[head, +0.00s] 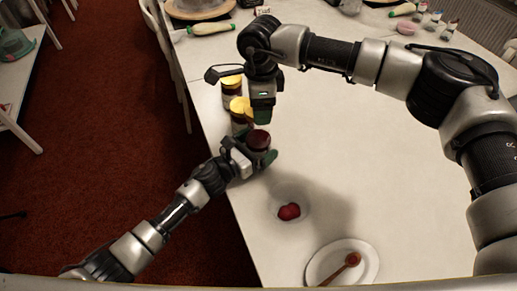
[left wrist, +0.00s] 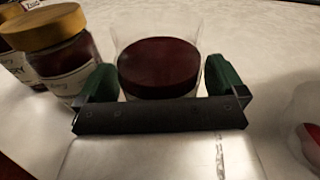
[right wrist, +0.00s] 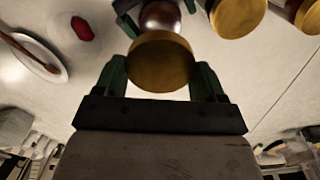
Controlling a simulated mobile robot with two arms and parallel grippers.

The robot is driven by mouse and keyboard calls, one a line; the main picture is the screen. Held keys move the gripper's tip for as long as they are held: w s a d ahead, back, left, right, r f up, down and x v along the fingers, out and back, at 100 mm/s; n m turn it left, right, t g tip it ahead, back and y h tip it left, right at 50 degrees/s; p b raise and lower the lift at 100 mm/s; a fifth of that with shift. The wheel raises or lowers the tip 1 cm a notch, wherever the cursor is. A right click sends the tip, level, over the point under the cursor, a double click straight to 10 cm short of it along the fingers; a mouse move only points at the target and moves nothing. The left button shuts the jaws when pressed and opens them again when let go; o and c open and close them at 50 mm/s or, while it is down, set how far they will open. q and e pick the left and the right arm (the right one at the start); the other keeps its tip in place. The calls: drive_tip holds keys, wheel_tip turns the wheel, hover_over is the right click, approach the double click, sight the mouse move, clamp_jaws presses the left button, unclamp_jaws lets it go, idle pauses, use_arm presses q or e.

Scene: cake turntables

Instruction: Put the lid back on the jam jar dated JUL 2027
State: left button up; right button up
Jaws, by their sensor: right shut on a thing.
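An open jam jar of dark red jam (head: 258,140) stands upright near the table's left edge; its open top also shows in the left wrist view (left wrist: 158,68). My left gripper (head: 257,157) has one finger on each side of this jar; whether they press on the glass is unclear. My right gripper (head: 263,112) points down just behind the jar in the head view. It is shut on a gold lid (right wrist: 160,62), which shows between its fingers in the right wrist view, near the open jar (right wrist: 160,16). No date is legible.
Two gold-lidded jars (head: 231,88) (head: 240,110) stand close behind the open jar. A small dish with a red thing (head: 289,211) and a white plate (head: 322,270) with a jam-tipped spoon (head: 345,264) lie at the front. The table's middle is clear.

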use_arm(q)
drive_tip(key=c, duration=1.2)
use_arm(e)
wheel_tip(320, 180, down, 5)
drive_tip(key=shift+w+a+r, duration=0.1)
drive_tip(key=shift+w+a, duration=0.05)
use_arm(q)
drive_tip(key=shift+s+f, duration=0.1)
use_arm(e)
drive_tip(key=shift+f, duration=0.9)
drive_tip(key=shift+f, duration=0.55)
